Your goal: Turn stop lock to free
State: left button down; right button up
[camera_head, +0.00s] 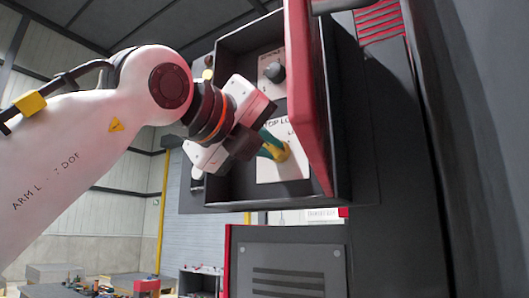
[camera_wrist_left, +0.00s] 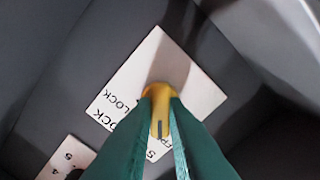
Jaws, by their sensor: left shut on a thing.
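The stop lock is a yellow knob (camera_head: 284,152) on a white plate (camera_head: 292,171) marked "STOP LO…", low inside an open dark box. It also shows in the left wrist view as a yellow knob (camera_wrist_left: 157,89), with a dark slot in its front, on the white plate (camera_wrist_left: 190,75) with partly covered lettering. My left gripper (camera_head: 271,146) is shut on the knob, its green fingers (camera_wrist_left: 160,105) on either side of it. The fingers hide part of the plate's lettering, so I cannot tell which mark the knob points to. My right gripper is out of view.
The dark box (camera_head: 240,197) has a red-edged door (camera_head: 306,90) swung open along its right side, close to my gripper. A dark rotary knob (camera_head: 275,72) sits on another white plate above. A grey vented panel (camera_head: 288,262) stands below.

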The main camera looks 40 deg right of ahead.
pick_arm(q)
jog(key=shift+n, duration=0.4)
jog(key=c, duration=1.4)
grip_release()
jog(key=shift+c, duration=0.2)
jog(key=shift+s+a+b, duration=0.1)
jog(key=shift+a+b, duration=0.15)
jog(key=shift+b, duration=0.1)
jog(key=b+v, duration=0.4)
jog(key=v, duration=0.7)
jog(key=shift+a, duration=0.25)
